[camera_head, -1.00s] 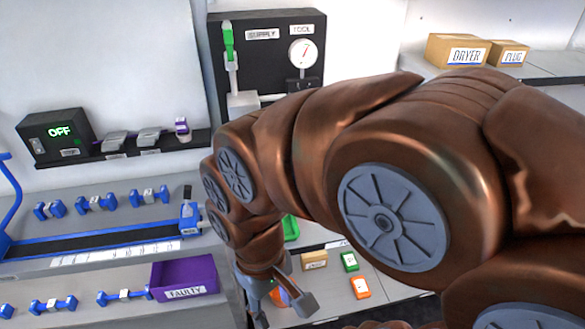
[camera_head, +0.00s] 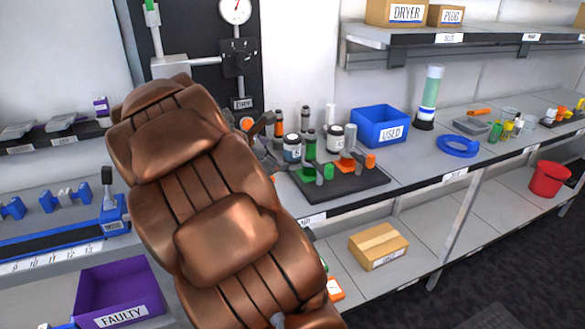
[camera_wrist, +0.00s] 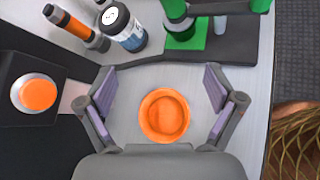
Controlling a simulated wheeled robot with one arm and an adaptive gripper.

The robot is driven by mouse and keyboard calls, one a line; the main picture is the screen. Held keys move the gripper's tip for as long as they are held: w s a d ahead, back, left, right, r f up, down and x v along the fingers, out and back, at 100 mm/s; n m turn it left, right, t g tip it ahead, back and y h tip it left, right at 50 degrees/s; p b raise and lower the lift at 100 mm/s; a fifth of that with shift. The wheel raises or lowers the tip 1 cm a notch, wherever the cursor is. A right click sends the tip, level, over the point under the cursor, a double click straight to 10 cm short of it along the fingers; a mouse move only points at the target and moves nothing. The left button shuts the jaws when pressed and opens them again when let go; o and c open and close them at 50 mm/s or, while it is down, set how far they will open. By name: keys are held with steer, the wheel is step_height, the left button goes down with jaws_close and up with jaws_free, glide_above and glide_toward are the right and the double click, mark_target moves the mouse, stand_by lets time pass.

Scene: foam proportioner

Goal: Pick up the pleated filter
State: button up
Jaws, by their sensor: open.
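My gripper (camera_wrist: 160,88) is open in the wrist view, its two purple-padded fingers spread apart. A round orange object (camera_wrist: 165,115) with a raised rim shows between the fingers over the grey bench; neither finger visibly touches it. I cannot see pleats, so I cannot tell whether it is the pleated filter. In the head view my gripper (camera_head: 264,138) is at the near left end of the bench, mostly hidden behind my brown arm.
Labelled bottles (camera_wrist: 122,26) and a green-based stand (camera_wrist: 185,38) are close ahead of the fingers. A black box with an orange button (camera_wrist: 38,95) is at the left. A blue bin (camera_head: 379,126) stands farther right. The purple FAULTY bin (camera_head: 118,292) is lower left.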

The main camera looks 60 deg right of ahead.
mark_target(287, 151)
steer(key=w+d+f+n+b, duration=0.1)
steer(key=d, duration=0.1)
steer(key=w+d+f+n+h+b, duration=0.1)
steer(key=w+d+f+n, duration=0.1)
steer(key=d, duration=0.1)
steer(key=w+d+f+n+h+b, duration=0.1)
steer(key=d+f+n+b, duration=0.1)
steer(key=d, duration=0.1)
steer(key=shift+w+d+f+t, duration=0.15)
steer(key=shift+w+f+t, duration=0.05)
steer(key=shift+w+t, duration=0.1)
steer(key=shift+w+d+f+n, duration=0.1)
steer(key=shift+w+d+n, duration=0.2)
steer(key=shift+d, duration=0.35)
steer(key=shift+b+x, duration=0.5)
steer(key=shift+x, duration=3.05)
steer(key=c, duration=1.3)
